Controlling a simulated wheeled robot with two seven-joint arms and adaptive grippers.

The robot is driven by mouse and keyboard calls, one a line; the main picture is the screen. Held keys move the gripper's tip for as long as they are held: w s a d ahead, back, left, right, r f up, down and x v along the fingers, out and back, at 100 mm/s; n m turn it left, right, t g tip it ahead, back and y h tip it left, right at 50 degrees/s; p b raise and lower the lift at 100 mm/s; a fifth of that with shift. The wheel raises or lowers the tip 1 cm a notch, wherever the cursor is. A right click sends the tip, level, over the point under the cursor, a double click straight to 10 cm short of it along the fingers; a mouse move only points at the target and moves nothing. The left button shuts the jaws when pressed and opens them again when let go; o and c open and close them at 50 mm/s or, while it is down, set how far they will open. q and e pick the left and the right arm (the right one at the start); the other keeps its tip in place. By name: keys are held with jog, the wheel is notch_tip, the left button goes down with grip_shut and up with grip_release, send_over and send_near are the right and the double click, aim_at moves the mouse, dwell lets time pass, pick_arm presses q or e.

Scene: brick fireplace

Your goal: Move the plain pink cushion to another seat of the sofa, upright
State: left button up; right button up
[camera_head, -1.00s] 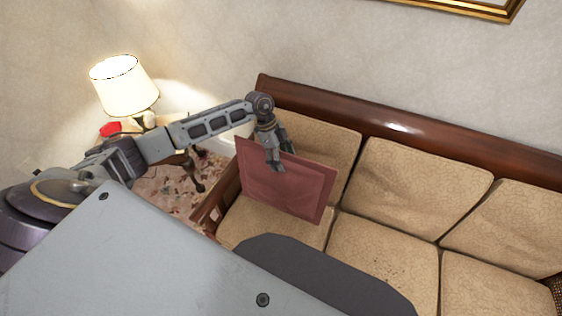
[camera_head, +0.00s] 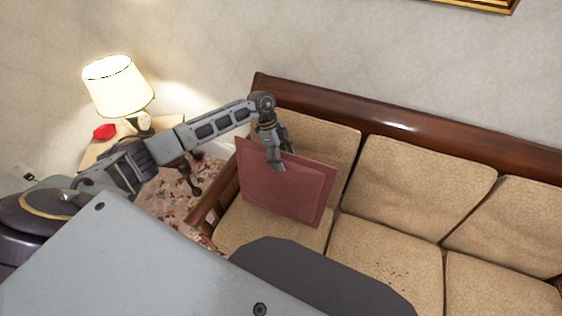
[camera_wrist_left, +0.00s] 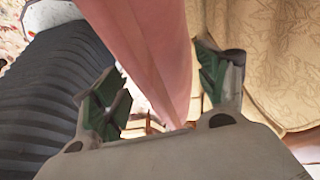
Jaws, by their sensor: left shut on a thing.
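The plain pink cushion (camera_head: 290,195) stands upright, slightly tilted, over the left seat of the sofa (camera_head: 410,125) in the head view. My left gripper (camera_head: 277,160) is shut on its top edge. In the left wrist view the cushion (camera_wrist_left: 150,45) runs between the two green-padded fingers of my left gripper (camera_wrist_left: 165,95). The cushion's lower edge is at the left seat cushion (camera_head: 245,226); I cannot tell whether it bears on it. The middle seat (camera_head: 385,258) and the right seat (camera_head: 490,285) are bare. My right gripper is not in view.
A side table (camera_head: 98,154) with a lit lamp (camera_head: 118,88) and a red object (camera_head: 104,131) stands left of the sofa. The wooden sofa arm (camera_head: 212,200) is close to the cushion's left side. A patterned rug (camera_head: 172,200) lies below.

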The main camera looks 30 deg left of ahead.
pick_arm(q)
jog(key=shift+w, duration=0.35)
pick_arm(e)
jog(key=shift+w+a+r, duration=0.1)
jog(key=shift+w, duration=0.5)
pick_arm(q)
jog(key=shift+w+f+b, duration=0.15)
jog(key=shift+w+b, duration=0.35)
jog(key=shift+w, duration=0.3)
jog(key=shift+w+a+f+b, duration=0.15)
jog(key=shift+w+b, duration=0.3)
jog(key=shift+w, duration=0.4)
jog(key=shift+w+f+b, duration=0.1)
jog(key=shift+w+b, duration=0.35)
jog(key=shift+w, duration=0.35)
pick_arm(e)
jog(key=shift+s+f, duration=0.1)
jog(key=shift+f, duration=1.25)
pick_arm(q)
jog(key=shift+c, duration=0.2)
